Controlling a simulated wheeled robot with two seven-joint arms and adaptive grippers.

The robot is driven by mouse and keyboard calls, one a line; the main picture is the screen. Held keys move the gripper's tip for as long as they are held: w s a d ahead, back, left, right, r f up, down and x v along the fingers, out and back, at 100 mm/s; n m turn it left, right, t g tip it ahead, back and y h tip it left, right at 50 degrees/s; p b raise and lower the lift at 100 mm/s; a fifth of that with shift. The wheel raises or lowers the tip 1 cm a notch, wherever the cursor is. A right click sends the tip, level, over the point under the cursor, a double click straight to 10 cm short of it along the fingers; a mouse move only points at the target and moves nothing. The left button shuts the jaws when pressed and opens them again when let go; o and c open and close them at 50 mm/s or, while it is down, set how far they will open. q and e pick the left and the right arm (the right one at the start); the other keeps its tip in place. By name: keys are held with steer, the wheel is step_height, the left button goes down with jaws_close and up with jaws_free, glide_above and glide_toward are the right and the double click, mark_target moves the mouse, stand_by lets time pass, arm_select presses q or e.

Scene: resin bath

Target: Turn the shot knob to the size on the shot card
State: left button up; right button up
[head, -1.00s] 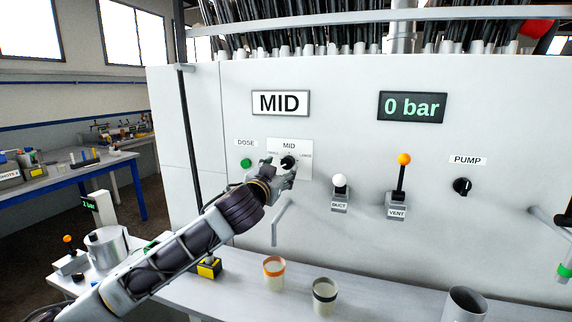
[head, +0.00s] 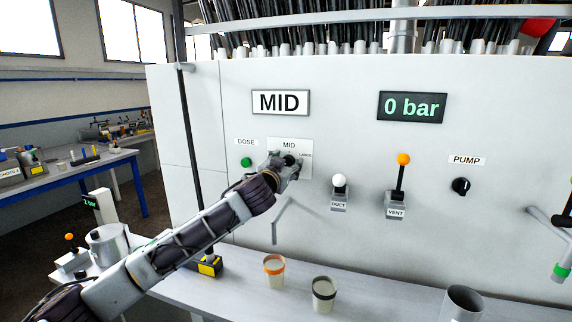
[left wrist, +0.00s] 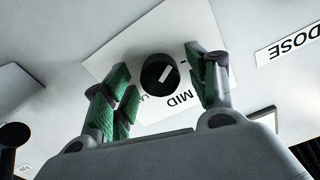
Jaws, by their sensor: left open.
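The shot card (head: 281,103) at the top of the white panel reads MID. The shot knob (head: 289,160) is a black round knob on a small white dial plate marked MID. My right gripper does not show.
The green DOSE button (head: 246,162) is left of the dial. The DUCT lever (head: 339,186), VENT lever (head: 402,175) and PUMP knob (head: 461,187) are to the right. Two cups (head: 274,268) (head: 324,292) and a metal cylinder (head: 465,302) stand on the bench below.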

arm_select(q)
steer(key=shift+c, duration=0.3)
steer(key=c, duration=1)
